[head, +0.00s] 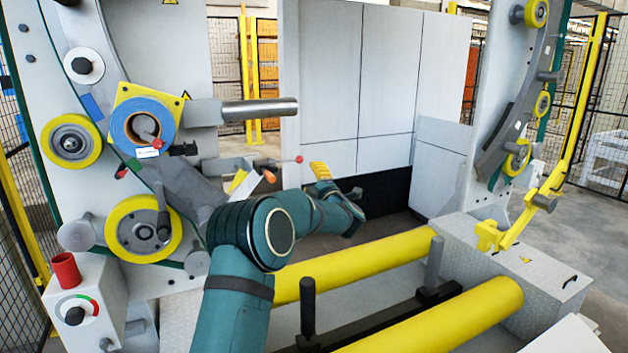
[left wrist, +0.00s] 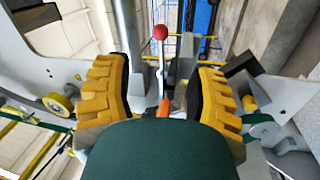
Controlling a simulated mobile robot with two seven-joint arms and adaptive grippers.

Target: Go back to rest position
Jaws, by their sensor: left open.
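My left arm comes in from the bottom of the head view and bends at the elbow. My left gripper (head: 320,172) has yellow ribbed fingers and hangs in the gap between the machine's side plates. In the left wrist view the left gripper (left wrist: 160,92) is open, its two fingers wide apart with nothing held. A lever with a red ball knob (left wrist: 160,33) shows beyond and between the fingers. The same red knob (head: 299,159) is just left of the gripper in the head view. My right gripper is not in view.
A blue tape roll (head: 156,104) sits on the left side plate, with yellow wheels (head: 144,227) around it. Two yellow rollers (head: 365,264) lie beyond and right of my arm. A control box with a red cup-shaped part (head: 66,271) is at lower left. Fencing (head: 597,105) stands behind.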

